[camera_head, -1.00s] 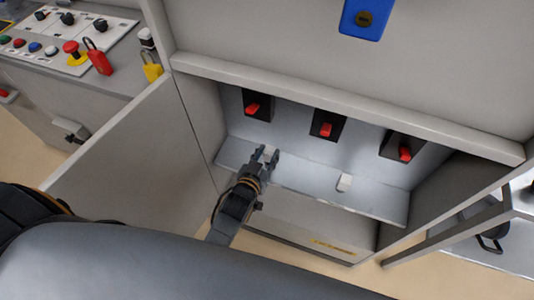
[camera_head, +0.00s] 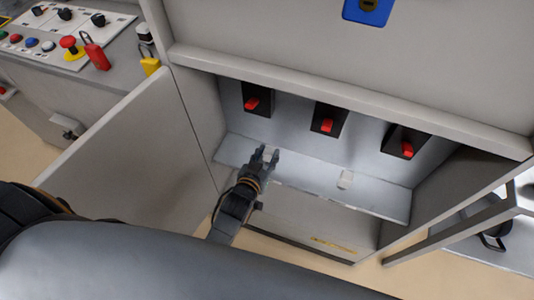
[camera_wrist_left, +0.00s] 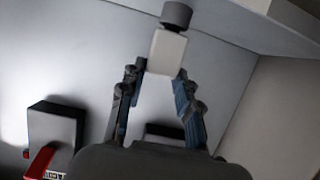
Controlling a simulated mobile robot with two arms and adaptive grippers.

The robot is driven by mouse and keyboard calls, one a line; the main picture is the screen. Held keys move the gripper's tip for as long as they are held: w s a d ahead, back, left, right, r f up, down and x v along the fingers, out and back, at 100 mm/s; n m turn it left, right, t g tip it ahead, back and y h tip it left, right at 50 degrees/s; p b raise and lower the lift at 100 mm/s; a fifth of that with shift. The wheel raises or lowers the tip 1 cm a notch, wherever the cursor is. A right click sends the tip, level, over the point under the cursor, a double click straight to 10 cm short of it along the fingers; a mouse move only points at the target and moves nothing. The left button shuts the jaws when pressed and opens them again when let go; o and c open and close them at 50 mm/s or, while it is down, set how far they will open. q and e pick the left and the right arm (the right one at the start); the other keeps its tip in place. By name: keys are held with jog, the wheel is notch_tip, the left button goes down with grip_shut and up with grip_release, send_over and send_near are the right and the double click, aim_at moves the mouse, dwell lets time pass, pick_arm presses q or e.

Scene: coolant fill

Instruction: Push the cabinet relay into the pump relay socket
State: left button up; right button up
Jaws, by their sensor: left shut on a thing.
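My left gripper (camera_head: 265,153) reaches over the metal shelf (camera_head: 310,186) inside the open cabinet. It is shut on a small white block, seen as the cabinet relay (camera_wrist_left: 167,52), which sits between the blue fingertips in the left wrist view. A dark grey round piece (camera_wrist_left: 177,15) shows at the block's far end; I cannot tell whether it is part of it or touching it. I cannot make out the pump relay socket for certain. My right gripper is not in view.
Black switches with red levers, left (camera_head: 252,103), middle (camera_head: 327,124) and right (camera_head: 407,148), line the cabinet's back wall. The open door (camera_head: 125,150) stands at the left. A control panel (camera_head: 60,35) with padlocks is beyond it.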

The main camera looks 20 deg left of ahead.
pick_arm(q)
jog(key=shift+f, duration=0.35)
jog(key=o, duration=1.2)
jog(key=shift+s, duration=0.1)
jog(key=v, duration=1.1)
jog(key=shift+s+r, duration=0.15)
jog(key=shift+s, duration=0.25)
